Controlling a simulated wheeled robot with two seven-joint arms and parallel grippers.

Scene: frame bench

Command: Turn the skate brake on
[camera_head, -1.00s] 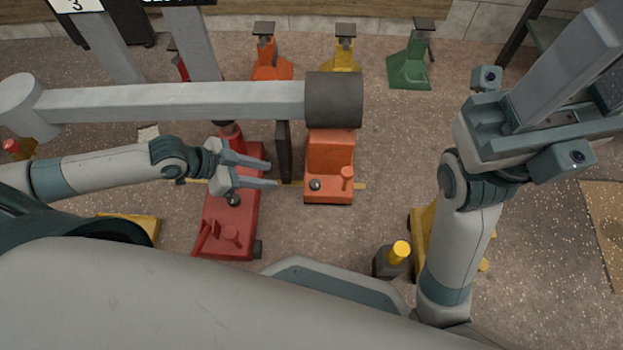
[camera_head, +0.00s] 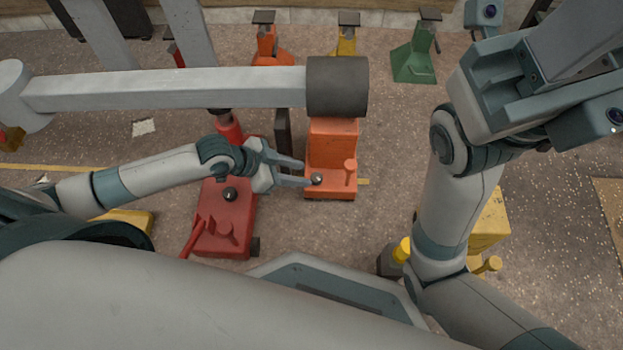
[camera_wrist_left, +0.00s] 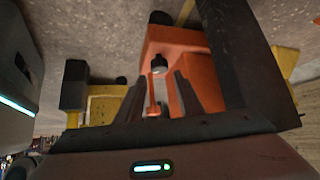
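An orange unit (camera_head: 333,150) on the floor carries a dark round knob (camera_head: 317,178) at its front left and an upright orange peg (camera_head: 350,171) beside it. I cannot tell for sure which part is the skate brake. My left gripper (camera_head: 306,174) is open, with its fingertips beside the knob; contact cannot be told. In the left wrist view, the knob (camera_wrist_left: 159,63) is just beyond the two parted fingers, and the orange peg (camera_wrist_left: 153,100) shows between them. My right arm is at the right; its fingers are not visible.
A red unit (camera_head: 226,215) with a dark knob (camera_head: 230,194) stands left of the orange one. A grey beam with a dark roller (camera_head: 338,87) passes above the orange unit. A yellow unit (camera_head: 489,222) is partly behind my right arm. Orange, yellow and green stands (camera_head: 414,63) are at the back.

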